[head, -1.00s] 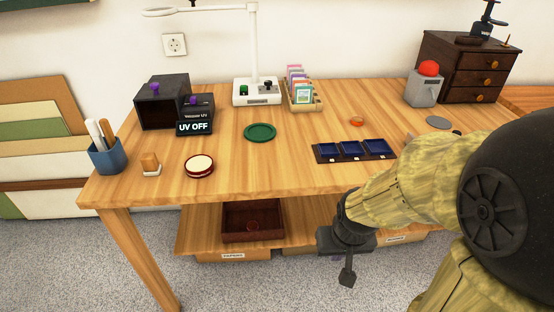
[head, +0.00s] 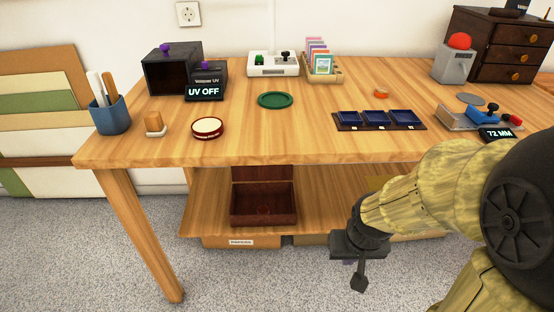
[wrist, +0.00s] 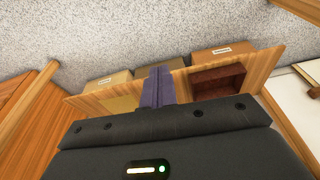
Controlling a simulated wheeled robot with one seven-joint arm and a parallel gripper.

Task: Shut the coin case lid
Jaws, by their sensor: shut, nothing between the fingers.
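The coin case is most likely the dark red-brown box (head: 263,219) on the lower shelf under the table. Its lid (head: 262,180) stands raised at the back, partly hidden by the table's front edge, and the inside shows. In the wrist view a red-brown box (wrist: 218,82) shows to the right of the fingers. My gripper (head: 359,284) is shut and empty, pointing down in front of the shelf, to the right of the case and apart from it. The closed fingers also show in the wrist view (wrist: 158,82).
The wooden table (head: 300,150) overhangs the lower shelf (head: 330,205). Cardboard boxes (head: 228,241) sit below that shelf. A table leg (head: 142,235) stands at the left. The shelf beside the case and the grey floor (head: 240,285) in front are mostly clear.

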